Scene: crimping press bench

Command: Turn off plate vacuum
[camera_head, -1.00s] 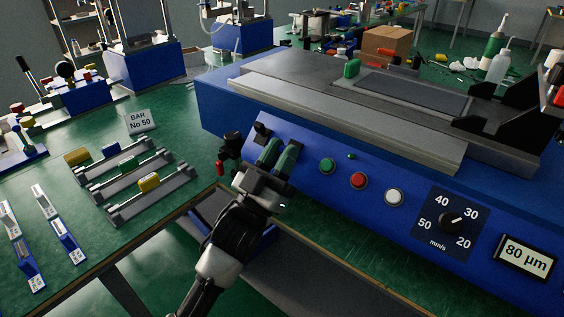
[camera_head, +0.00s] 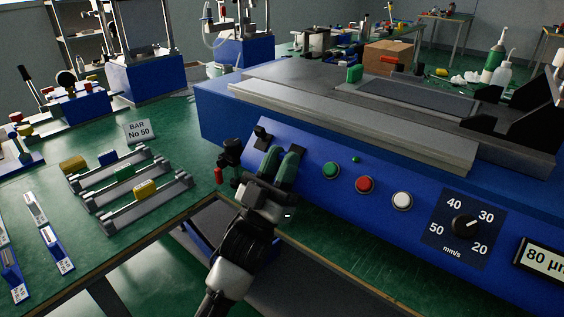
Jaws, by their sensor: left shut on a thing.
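The blue machine (camera_head: 310,217) has a sloping front panel. My left gripper (camera_head: 279,161), with green finger pads, is at the left end of this panel. It is shut on a small control there, which is mostly hidden between the fingers. A small black switch-like part (camera_head: 262,134) shows just behind the fingers. No label reading vacuum is visible. The flat plate (camera_head: 415,96) lies on top of the machine. My right gripper is not in view.
Right of my gripper are a green button (camera_head: 330,170), a red button (camera_head: 365,184), a white button (camera_head: 402,201) and a speed dial (camera_head: 465,227). A black fitting with a red end (camera_head: 218,175) is close on the left. Bars (camera_head: 146,190) lie on the green bench.

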